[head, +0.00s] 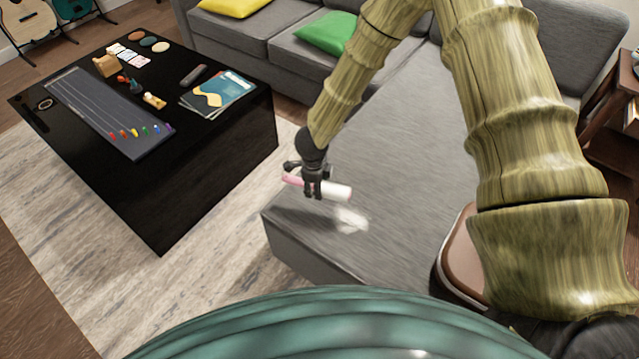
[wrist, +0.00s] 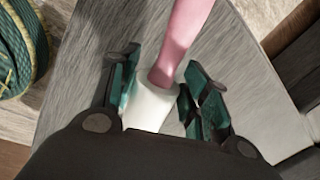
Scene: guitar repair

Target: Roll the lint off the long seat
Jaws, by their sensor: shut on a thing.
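The long seat (head: 385,130) is the grey chaise part of the sofa, and its near end shows in the head view. A whitish patch of lint (head: 351,219) lies on its top near that end. My gripper (head: 313,188) is shut on a lint roller with a pink handle and a white roll (head: 336,191). The roller lies roughly level, close over the seat beside the lint; whether it touches the cloth I cannot tell. In the wrist view the pink handle (wrist: 184,40) points up from between the fingers, and the white part (wrist: 148,105) sits between them.
A black coffee table (head: 215,160) stands left of the seat, holding a fretboard-like board (head: 105,110), magazines (head: 222,92) and small items. Yellow (head: 235,7) and green (head: 326,33) cushions lie on the sofa. A brown stool-like seat (head: 462,255) stands close at the right.

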